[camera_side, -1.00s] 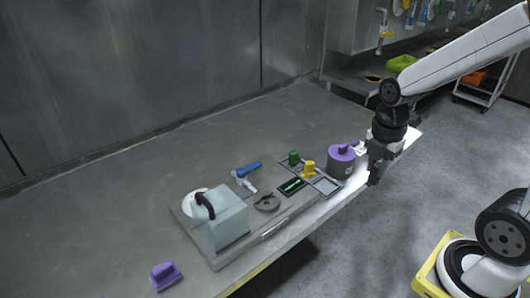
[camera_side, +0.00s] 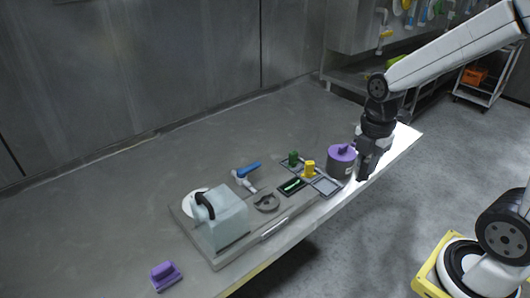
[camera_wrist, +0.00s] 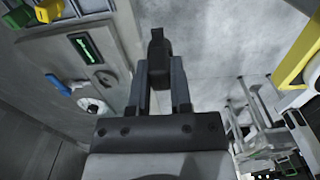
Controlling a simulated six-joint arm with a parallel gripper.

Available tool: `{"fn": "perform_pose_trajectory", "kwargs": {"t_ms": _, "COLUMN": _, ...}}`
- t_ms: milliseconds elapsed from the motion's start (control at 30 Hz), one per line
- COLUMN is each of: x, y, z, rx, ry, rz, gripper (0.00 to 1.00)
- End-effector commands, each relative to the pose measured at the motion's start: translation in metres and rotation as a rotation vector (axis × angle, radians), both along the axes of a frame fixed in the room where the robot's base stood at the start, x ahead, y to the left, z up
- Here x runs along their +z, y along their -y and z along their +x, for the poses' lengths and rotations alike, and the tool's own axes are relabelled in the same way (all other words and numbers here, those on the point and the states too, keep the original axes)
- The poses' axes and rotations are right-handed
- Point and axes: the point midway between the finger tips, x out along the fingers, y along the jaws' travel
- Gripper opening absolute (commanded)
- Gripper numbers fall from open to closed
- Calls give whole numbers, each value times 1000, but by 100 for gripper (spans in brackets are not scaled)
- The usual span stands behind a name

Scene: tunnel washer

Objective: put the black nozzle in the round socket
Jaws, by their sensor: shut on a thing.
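My gripper (camera_wrist: 161,85) is shut on the black nozzle (camera_wrist: 157,48), which sticks out beyond the fingertips in the wrist view. In the side view my gripper (camera_side: 366,168) is just right of the purple-lidded pot, over the table's front edge; the nozzle is hard to tell from the dark fingers there. A grey ring-shaped fitting (camera_side: 267,203), seemingly the round socket, lies on the grey panel, well to the left of my gripper. Whether anything fills its middle is too small to tell.
The purple-lidded pot (camera_side: 341,160) stands close to my gripper. Green (camera_side: 293,158) and yellow (camera_side: 308,168) parts, a small green display (camera_side: 292,186) and a blue-handled tool (camera_side: 247,172) are between. A clear box (camera_side: 222,220) and purple brush (camera_side: 165,275) are farther left.

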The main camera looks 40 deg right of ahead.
Motion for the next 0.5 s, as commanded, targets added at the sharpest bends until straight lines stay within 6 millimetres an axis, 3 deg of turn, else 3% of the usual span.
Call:
{"fn": "perform_pose_trajectory", "kwargs": {"t_ms": 267, "x": 0, "y": -30, "z": 55, "rx": 7, "ry": -3, "rz": 0, "gripper": 0}}
{"fn": "perform_pose_trajectory", "kwargs": {"t_ms": 500, "x": -6, "y": -73, "z": 105, "rx": 7, "ry": -3, "rz": 0, "gripper": 0}}
